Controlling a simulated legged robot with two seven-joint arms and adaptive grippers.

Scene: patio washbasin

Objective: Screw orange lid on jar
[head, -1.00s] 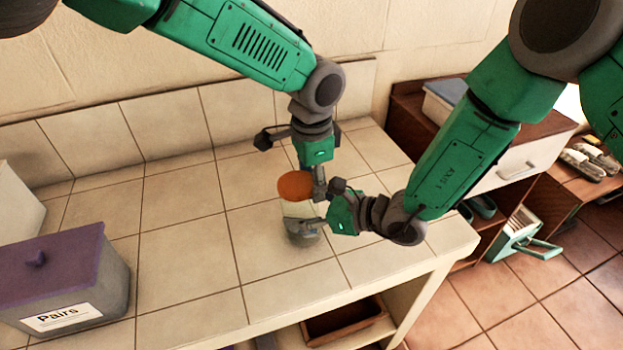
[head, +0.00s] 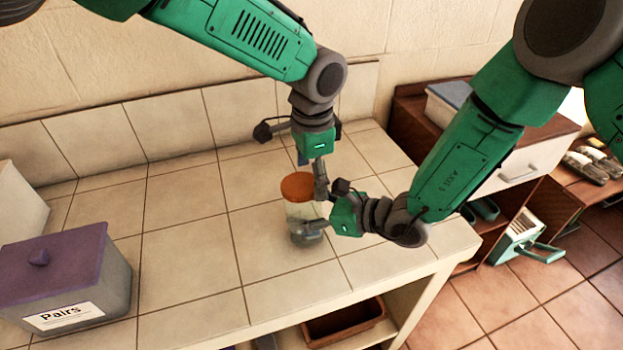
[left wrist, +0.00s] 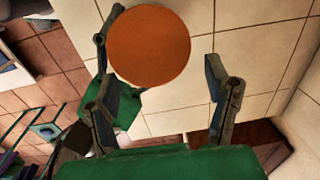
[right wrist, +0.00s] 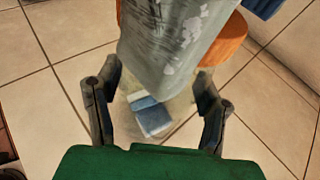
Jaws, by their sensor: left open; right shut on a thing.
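The orange lid (head: 297,186) sits at the top of the clear jar (head: 300,212) on the tiled counter. Whether its threads are engaged cannot be told. The lid's round top also shows in the left wrist view (left wrist: 149,46), between and just beyond my left fingertips. My left gripper (left wrist: 158,58) is open above the lid, its fingers apart from it. My right gripper (right wrist: 156,82) is shut on the jar low on its side. The far side of the jar is hidden.
A grey box with a purple lid, labelled "Pairs" (head: 65,313), stands at the counter's left. The tiled counter (head: 190,240) is clear between it and the jar. A tiled backsplash (head: 165,125) rises behind. A brown cabinet (head: 410,120) stands to the right.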

